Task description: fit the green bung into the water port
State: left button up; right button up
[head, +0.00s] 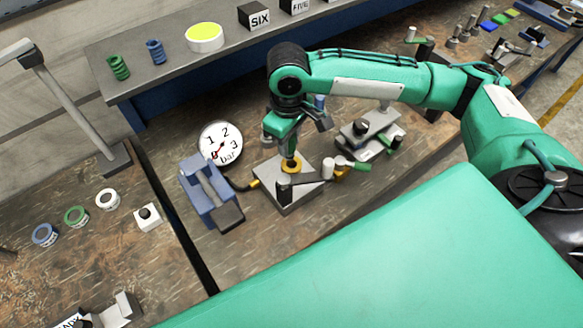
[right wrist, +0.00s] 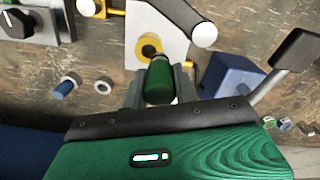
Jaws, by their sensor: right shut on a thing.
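The green bung (right wrist: 160,82) is a dark green cylinder held between the two fingers of my right gripper (right wrist: 158,92) in the right wrist view. Its end points at the water port (right wrist: 149,45), a yellow-orange ring with a dark hole on a light metal plate. The bung overlaps the ring's lower edge in that view; I cannot tell whether they touch. In the head view my right gripper (head: 290,148) is above the port (head: 291,165), and the arm and fingers mostly hide the bung. My left gripper is not in view.
A pressure gauge (head: 221,143) and a blue pump-like block (head: 211,193) stand left of the port's plate (head: 300,198). Behind is a raised shelf (head: 184,72) with coloured parts. Bare bench shows in front.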

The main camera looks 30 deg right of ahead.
aim_at(292, 156)
notch_tip(292, 156, up, 11)
jog(key=w+d+n+p, duration=0.2)
jog(key=n+p, duration=0.2)
jog(key=n, duration=1.2)
notch_tip(292, 156, down, 20)
jog(key=p, duration=0.4)
jog(key=shift+s+a+p, duration=0.1)
jog(key=shift+a+p, duration=0.05)
jog(key=shift+p, duration=0.15)
jog(key=shift+f, duration=0.1)
jog(key=shift+f, duration=0.1)
jog(key=o, duration=1.1)
jog(key=shift+c, duration=0.2)
